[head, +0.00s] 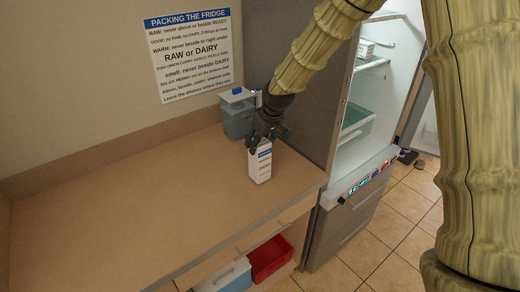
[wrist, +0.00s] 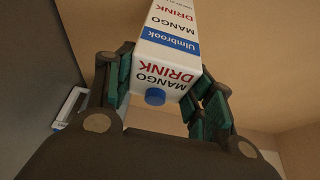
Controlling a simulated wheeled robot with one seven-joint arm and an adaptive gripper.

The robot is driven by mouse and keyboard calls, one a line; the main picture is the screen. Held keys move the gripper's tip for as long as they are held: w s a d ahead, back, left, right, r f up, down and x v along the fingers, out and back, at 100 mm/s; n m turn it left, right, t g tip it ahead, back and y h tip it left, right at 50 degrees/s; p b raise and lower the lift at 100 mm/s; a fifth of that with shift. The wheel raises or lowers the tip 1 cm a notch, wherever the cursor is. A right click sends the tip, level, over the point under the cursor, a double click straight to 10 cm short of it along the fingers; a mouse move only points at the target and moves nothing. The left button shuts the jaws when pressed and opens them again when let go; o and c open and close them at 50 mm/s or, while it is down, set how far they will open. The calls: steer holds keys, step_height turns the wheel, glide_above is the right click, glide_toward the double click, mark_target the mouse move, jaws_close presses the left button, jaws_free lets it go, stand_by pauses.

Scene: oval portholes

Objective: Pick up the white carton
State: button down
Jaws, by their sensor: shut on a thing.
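The white carton (head: 260,163) stands near the right end of the counter in the head view. In the wrist view the carton (wrist: 168,60) has a blue band, a blue cap and the words "MANGO DRINK". My gripper (head: 266,135) is at the carton's top, and its dark teal-padded fingers, also in the wrist view (wrist: 165,85), are closed against both sides of it. The carton looks upright. I cannot tell whether its base touches the counter.
A blue-grey container (head: 237,118) stands behind the carton by the wall. An open fridge (head: 350,150) is to the right. The counter's left part (head: 120,215) is clear. A red bin (head: 270,258) and a pale blue box (head: 226,279) sit below. A packing sign (head: 190,55) hangs above.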

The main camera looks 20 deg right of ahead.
steer(key=shift+b+v, duration=0.55)
steer(key=shift+v, duration=0.25)
steer(key=s+d+r+b, duration=0.1)
steer(key=s+b, duration=0.3)
steer(key=s, duration=1.1)
steer(key=shift+s+r, duration=0.2)
steer(key=shift+r, duration=0.1)
steer(key=shift+d, duration=0.15)
